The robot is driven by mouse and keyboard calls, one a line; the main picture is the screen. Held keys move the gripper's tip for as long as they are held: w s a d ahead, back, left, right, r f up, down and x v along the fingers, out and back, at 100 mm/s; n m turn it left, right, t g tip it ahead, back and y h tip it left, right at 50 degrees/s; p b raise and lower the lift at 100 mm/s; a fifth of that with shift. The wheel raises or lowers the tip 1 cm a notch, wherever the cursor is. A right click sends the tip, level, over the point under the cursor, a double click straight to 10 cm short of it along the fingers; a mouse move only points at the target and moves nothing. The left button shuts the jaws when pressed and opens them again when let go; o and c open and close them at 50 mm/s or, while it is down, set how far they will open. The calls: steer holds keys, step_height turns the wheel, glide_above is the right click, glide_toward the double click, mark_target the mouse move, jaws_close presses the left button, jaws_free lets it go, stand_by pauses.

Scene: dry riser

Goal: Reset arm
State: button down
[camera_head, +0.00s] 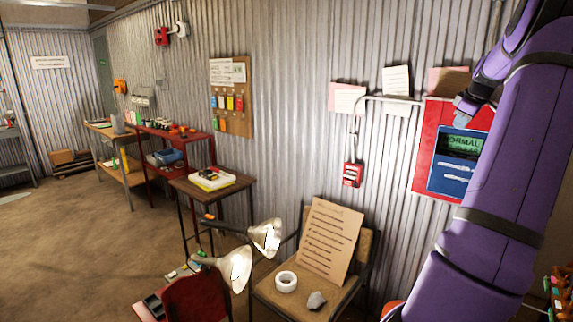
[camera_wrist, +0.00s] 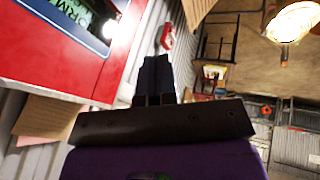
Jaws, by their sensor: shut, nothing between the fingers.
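My purple arm comes up the right side of the head view and bends over at the top. My gripper (camera_head: 463,106) is in front of the upper part of a red wall panel (camera_head: 424,150), partly hidden by the arm. In the wrist view my gripper (camera_wrist: 156,60) has its dark fingers together, with nothing between them. The panel (camera_wrist: 40,70) fills the upper left there. Its green display (camera_head: 462,144) reads "NORMAL" above a blue lower section (camera_head: 450,178). I cannot tell whether the gripper touches the panel.
A small red box (camera_head: 353,175) hangs on the corrugated wall left of the panel. Below it a chair (camera_head: 262,290) holds a tape roll (camera_head: 286,281), a grey lump (camera_head: 316,300) and a written board (camera_head: 330,240). Lamps (camera_head: 236,268) stand beside it. Open floor lies left.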

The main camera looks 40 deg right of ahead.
steer(key=w+a+r, duration=0.1)
steer(key=w+a, duration=0.4)
steer(key=a, duration=0.4)
steer(key=w+a+r, duration=0.2)
steer(key=w+a, duration=0.2)
steer(key=a, duration=0.6)
steer(key=w+a+r, duration=0.1)
steer(key=w+a, duration=0.4)
steer(key=a, duration=0.4)
steer(key=s+a+y, duration=0.1)
steer(key=s+a, duration=0.1)
steer(key=a, duration=1.6)
steer(key=s+a+f+y, duration=0.1)
steer(key=s+a+f, duration=0.2)
steer(key=s+a, duration=0.6)
steer(key=s+a+f+m+y, duration=0.1)
steer(key=s+a+f, duration=0.2)
steer(key=s+a, duration=0.5)
steer(key=shift+s+a+f+t, duration=0.3)
steer(key=shift+s+a, duration=0.05)
steer(key=shift+a, duration=0.55)
steer(key=shift+w, duration=0.1)
